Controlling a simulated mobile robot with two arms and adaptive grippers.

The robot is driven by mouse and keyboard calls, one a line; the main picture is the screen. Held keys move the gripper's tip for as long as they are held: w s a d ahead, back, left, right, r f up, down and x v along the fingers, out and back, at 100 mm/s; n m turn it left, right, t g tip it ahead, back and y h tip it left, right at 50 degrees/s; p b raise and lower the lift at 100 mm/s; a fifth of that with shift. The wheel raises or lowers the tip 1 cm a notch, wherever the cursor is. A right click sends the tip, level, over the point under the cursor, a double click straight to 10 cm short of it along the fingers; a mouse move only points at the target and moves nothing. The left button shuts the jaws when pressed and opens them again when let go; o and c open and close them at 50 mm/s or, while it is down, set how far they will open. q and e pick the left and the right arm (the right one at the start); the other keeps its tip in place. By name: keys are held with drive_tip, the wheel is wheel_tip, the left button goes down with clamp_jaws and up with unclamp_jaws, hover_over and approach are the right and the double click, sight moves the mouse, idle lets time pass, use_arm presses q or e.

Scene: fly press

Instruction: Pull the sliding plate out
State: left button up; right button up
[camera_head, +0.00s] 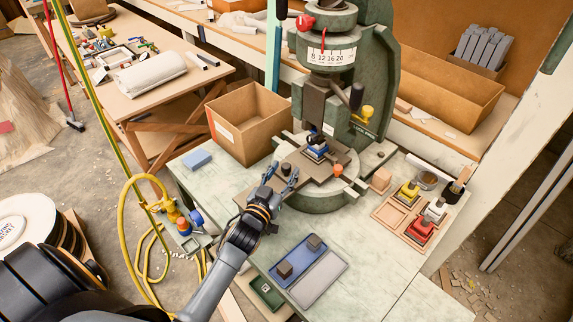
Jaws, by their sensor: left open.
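The sliding plate (316,171) is a flat brown plate on the round green base of the fly press (345,100). A small blue-and-white piece (317,151) sits on it under the press ram. A dark knob (286,169) stands near the plate's front end. My left gripper (282,174) is open, its two fingers pointing at the knob from the front left, one on each side of it in the picture. Whether they touch the knob cannot be told. The gripper and wrist hide part of the plate's left end. My right gripper is not in view.
A cardboard box (249,119) stands left of the press. A blue tray (294,262) with dark blocks and a grey mat (319,278) lie in front. A wooden tray (391,214) with red and yellow pieces is at right. A yellow hose (127,225) hangs at left.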

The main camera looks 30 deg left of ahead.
use_arm(q)
drive_tip(key=shift+w, duration=1.15)
clamp_jaws()
